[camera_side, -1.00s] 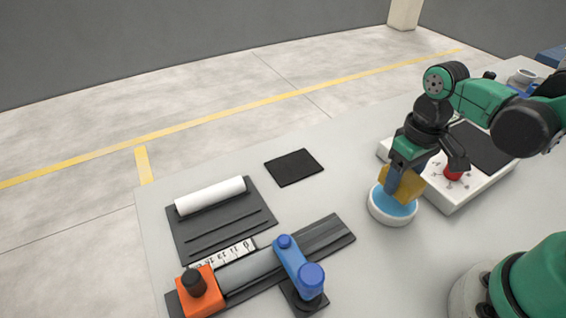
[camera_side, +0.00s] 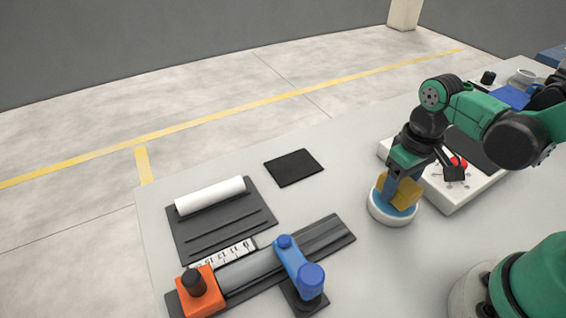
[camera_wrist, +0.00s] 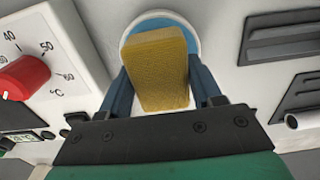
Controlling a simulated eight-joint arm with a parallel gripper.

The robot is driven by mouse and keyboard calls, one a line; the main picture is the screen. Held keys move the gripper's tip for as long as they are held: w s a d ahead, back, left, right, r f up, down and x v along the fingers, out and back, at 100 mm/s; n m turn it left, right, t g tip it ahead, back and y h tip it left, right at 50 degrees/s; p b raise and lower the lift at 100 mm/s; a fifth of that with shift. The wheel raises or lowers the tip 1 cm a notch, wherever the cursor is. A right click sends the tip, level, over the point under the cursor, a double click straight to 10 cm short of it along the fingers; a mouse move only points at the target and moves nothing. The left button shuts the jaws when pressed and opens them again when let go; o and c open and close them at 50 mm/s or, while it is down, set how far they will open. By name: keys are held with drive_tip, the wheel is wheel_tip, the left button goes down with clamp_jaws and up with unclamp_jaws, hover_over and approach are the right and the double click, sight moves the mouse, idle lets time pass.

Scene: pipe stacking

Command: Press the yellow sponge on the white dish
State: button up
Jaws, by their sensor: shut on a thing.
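The yellow sponge (camera_side: 401,192) is gripped between the blue-grey fingers of my gripper (camera_side: 396,189). In the wrist view the sponge (camera_wrist: 158,68) stands between the two fingers (camera_wrist: 160,92). The white dish (camera_side: 393,211) is a round, shallow dish with a blue inside. It sits on the table directly under the sponge. The dish (camera_wrist: 195,22) shows behind the sponge in the wrist view. The sponge's lower end is at the blue inside of the dish; whether it is pressed in cannot be told.
A white hotplate with a red knob (camera_side: 458,163) stands right of the dish. A black mat (camera_side: 293,167) lies to the left. A dark rack with a white roll (camera_side: 210,195) and a rail with orange (camera_side: 200,290) and blue (camera_side: 298,268) parts are at the front left. The table between is clear.

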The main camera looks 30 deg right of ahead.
drive_tip(key=shift+f, duration=0.55)
idle(1.1)
drive_tip(key=shift+r, duration=3.55)
